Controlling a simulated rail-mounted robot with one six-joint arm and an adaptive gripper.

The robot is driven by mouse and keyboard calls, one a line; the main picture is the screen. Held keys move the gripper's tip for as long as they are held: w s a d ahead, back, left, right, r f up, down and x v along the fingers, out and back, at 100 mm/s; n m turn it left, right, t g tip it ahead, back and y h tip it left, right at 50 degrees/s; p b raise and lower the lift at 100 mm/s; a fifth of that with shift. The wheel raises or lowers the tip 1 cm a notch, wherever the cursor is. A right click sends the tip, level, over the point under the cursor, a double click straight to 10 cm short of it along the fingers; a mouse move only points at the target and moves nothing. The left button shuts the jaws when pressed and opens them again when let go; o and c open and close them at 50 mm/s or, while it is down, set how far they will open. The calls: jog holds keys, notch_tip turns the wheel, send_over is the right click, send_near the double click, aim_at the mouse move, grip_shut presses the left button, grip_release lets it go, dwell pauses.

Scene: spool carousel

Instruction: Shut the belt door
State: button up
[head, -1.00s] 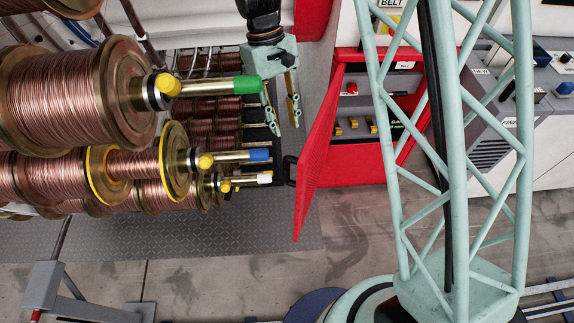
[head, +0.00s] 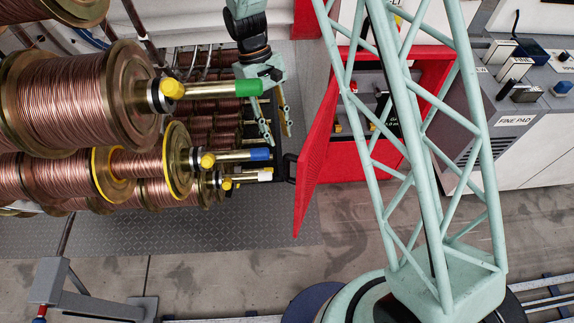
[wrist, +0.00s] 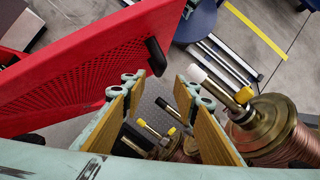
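The red belt door (head: 318,150) stands open, swung out from the left side of the red cabinet (head: 440,75). Its perforated face also shows in the wrist view (wrist: 70,80). A black handle (head: 289,168) sits near the door's free edge; it shows in the wrist view (wrist: 155,57) just beyond the fingertips. My gripper (head: 278,138) hangs between the spools and the door, on the door's outer side. In the wrist view my gripper (wrist: 160,84) is open, with nothing between its fingers and no visible contact with the handle.
Copper spools (head: 80,95) on rods with coloured ends crowd the left; a rod with a white tip (wrist: 215,80) lies close right of my fingers. My lattice column partly hides the cabinet's inside. A grey console (head: 520,90) stands at right. The floor below the door is clear.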

aim_at(289, 172)
jog(key=shift+s+f, duration=0.1)
jog(key=shift+f, duration=0.05)
jog(key=shift+x, duration=6.7)
grip_shut()
